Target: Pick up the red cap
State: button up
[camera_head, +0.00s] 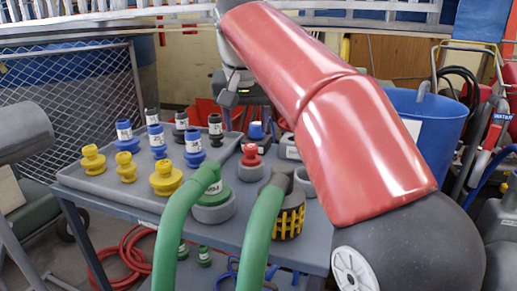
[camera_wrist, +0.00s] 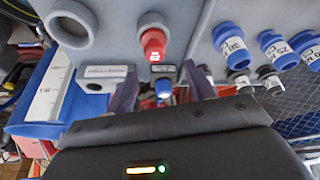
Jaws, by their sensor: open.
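The red cap (camera_head: 250,154) stands upright in a grey round holder on the grey table, right of the middle. In the wrist view the red cap (camera_wrist: 153,42) is above the fingertips in the picture, clear of them. My gripper (camera_head: 232,100) is beyond the far side of the table, partly hidden by its own arm. In the wrist view my gripper (camera_wrist: 160,85) has its two fingers apart with nothing held. A blue cap (camera_wrist: 162,88) shows in the gap between them, not gripped.
A tray (camera_head: 97,181) with several yellow, blue and black fittings lies at the left. Two green hoses (camera_head: 176,228) rise in front of the table, one reaching a green fitting. A black-and-yellow strainer (camera_head: 289,220) stands at the front right. A blue bin (camera_head: 432,125) is at the right.

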aim_at(250, 146)
jog(key=b+x, duration=0.1)
jog(key=x, duration=0.1)
jog(key=shift+w+f, duration=0.1)
jog(key=shift+f, duration=0.25)
jog(key=x, duration=0.2)
jog(key=b+x, duration=0.1)
jog(key=x, duration=0.1)
jog(key=shift+d+f, duration=0.15)
jog(key=shift+d, duration=0.25)
jog(key=shift+w+f, duration=0.1)
jog(key=shift+f, duration=0.2)
jog(key=shift+c, duration=0.4)
jog(key=shift+r, duration=0.1)
jog(key=c, duration=0.8)
